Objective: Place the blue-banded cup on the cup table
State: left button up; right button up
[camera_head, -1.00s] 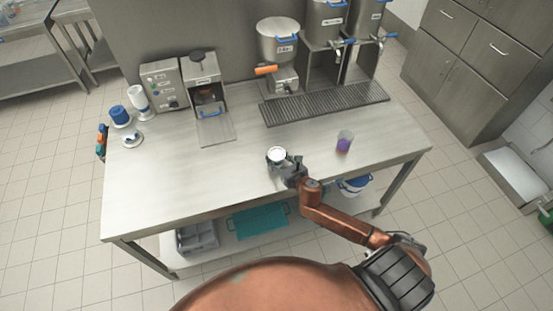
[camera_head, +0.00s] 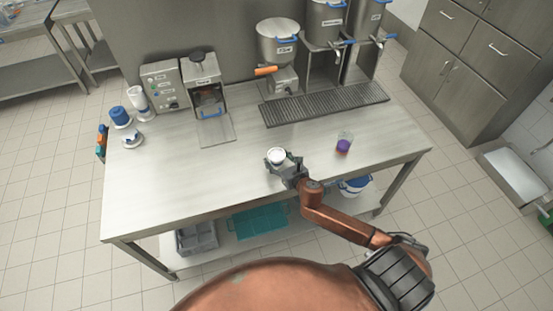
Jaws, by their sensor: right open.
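A small cup with a white round top (camera_head: 277,155) stands near the front middle of the steel table (camera_head: 190,180). No blue band can be made out on it; its lower side is hidden by my right gripper. My right gripper (camera_head: 279,166) is open, with its jaws spread at the near side of this cup. I cannot tell whether they touch it. A clear cup with purple in it (camera_head: 344,144) stands apart, to the right on the same table. My left gripper is not in view.
A drip grate (camera_head: 325,104) lies below the dispensers at the back. A machine (camera_head: 206,85) with its flap down stands back left. A blue-topped container (camera_head: 120,117) is at the left edge. The table's left front is clear.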

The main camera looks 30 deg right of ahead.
jog(key=v, duration=1.1)
jog(key=shift+s+a+p, duration=0.1)
jog(key=shift+s+p, duration=0.15)
jog(key=shift+p, duration=0.1)
